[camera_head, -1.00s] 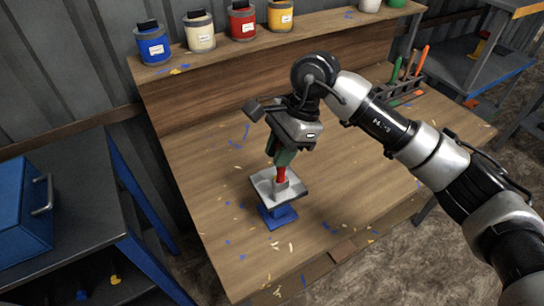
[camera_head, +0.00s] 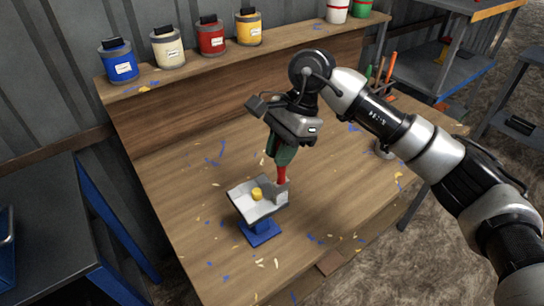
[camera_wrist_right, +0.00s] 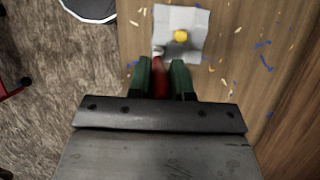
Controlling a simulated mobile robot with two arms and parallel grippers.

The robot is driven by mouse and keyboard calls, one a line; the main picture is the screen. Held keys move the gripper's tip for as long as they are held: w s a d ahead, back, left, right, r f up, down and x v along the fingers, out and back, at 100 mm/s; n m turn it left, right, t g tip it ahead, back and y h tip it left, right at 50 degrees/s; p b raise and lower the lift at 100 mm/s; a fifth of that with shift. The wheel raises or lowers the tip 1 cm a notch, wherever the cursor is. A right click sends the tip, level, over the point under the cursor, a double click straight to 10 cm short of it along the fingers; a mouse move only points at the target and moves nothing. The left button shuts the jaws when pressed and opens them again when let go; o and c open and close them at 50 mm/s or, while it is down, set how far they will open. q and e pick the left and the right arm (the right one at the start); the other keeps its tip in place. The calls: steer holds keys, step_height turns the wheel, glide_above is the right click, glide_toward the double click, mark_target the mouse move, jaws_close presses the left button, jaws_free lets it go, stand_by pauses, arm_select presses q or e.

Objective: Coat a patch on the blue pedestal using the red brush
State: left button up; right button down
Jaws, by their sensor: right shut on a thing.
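The blue pedestal (camera_head: 262,230) stands on the wooden workbench, with a tilted pale grey plate (camera_head: 243,199) on top. A small yellow patch (camera_head: 257,193) is on the plate; it also shows in the right wrist view (camera_wrist_right: 180,36). My right gripper (camera_head: 281,158) is above the plate's right side, shut on the red brush (camera_head: 282,174). The brush points down, its pale head (camera_head: 281,192) at the plate's right edge; I cannot tell if it touches. In the right wrist view the red handle (camera_wrist_right: 159,75) sits between the green fingers. My left gripper is not in view.
Blue (camera_head: 120,62), cream (camera_head: 167,48), red (camera_head: 211,39) and yellow (camera_head: 248,28) paint cans stand on the back shelf. A tool rack (camera_head: 382,88) is at the bench's right. Paint flecks litter the bench, which is mostly clear around the pedestal.

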steer(key=shift+w+d, duration=0.3)
steer(key=shift+d, duration=0.15)
steer(key=shift+r, duration=0.15)
steer(key=shift+r+p, duration=0.95)
steer(key=shift+r, duration=1.45)
steer(key=shift+f, duration=0.1)
